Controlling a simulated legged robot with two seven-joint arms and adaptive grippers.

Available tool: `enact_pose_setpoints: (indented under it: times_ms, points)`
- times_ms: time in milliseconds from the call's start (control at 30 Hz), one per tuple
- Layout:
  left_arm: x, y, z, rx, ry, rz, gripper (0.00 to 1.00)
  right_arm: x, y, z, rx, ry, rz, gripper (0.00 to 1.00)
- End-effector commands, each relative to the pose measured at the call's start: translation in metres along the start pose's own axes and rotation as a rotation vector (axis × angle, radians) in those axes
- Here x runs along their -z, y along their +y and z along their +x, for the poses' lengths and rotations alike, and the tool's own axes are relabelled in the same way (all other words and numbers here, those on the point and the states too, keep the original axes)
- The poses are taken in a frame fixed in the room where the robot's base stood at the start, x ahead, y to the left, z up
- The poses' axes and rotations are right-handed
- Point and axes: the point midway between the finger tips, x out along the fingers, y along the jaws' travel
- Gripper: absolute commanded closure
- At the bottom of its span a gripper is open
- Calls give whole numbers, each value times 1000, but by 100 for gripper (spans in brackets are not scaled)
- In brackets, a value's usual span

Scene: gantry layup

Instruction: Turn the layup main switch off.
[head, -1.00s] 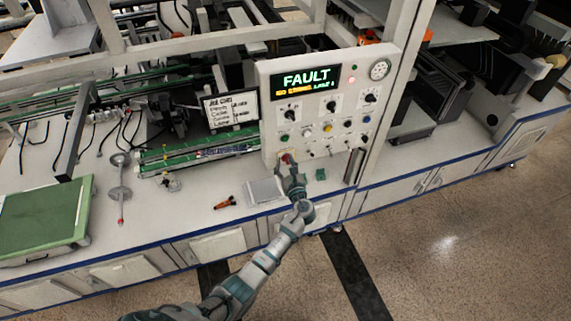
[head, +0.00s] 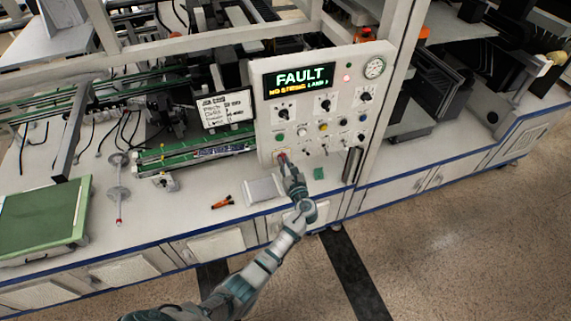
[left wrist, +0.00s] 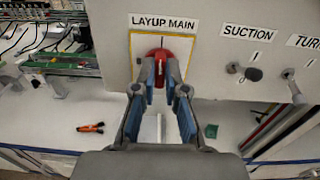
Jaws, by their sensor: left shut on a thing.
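The layup main switch (left wrist: 163,54) is a red knob on a yellow-edged plate under the "LAYUP MAIN" label, in the left wrist view. It also shows as a small red spot at the lower left of the control panel in the head view (head: 281,156). My left gripper (left wrist: 160,72) is shut on the red knob, one finger on each side; the fingers hide part of it. In the head view the left gripper (head: 285,165) reaches up to the panel's lower edge. The knob's exact angle is hard to tell. My right gripper is not in view.
The control panel (head: 262,112) shows "FAULT" on its display (head: 299,79). The suction switch (left wrist: 253,74) sits right of the main switch. An orange-black tool (head: 222,202), a pale block (head: 262,189) and a green piece (head: 318,173) lie on the bench below.

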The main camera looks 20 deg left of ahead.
Motion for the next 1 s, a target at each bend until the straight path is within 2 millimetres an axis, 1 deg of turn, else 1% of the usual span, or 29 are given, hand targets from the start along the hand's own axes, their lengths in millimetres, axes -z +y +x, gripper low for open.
enact_pose_setpoints:
  times_ms: [33, 133, 267, 367, 667, 1000]
  points:
    - [0, -3, -1, 10, -1, -21, 100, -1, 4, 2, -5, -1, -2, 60]
    - [0, -3, -2, 13, 0, -79, 100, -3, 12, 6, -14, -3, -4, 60]
    - [1, -3, -2, 15, 0, -179, 100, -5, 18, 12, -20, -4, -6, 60]
    - [1, -2, -2, 14, 0, -269, 100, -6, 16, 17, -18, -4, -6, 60]
    - [2, 0, -1, 10, 1, -555, 100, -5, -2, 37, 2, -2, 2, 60]
    - [4, 1, -2, 11, 4, -878, 100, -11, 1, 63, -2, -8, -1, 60]
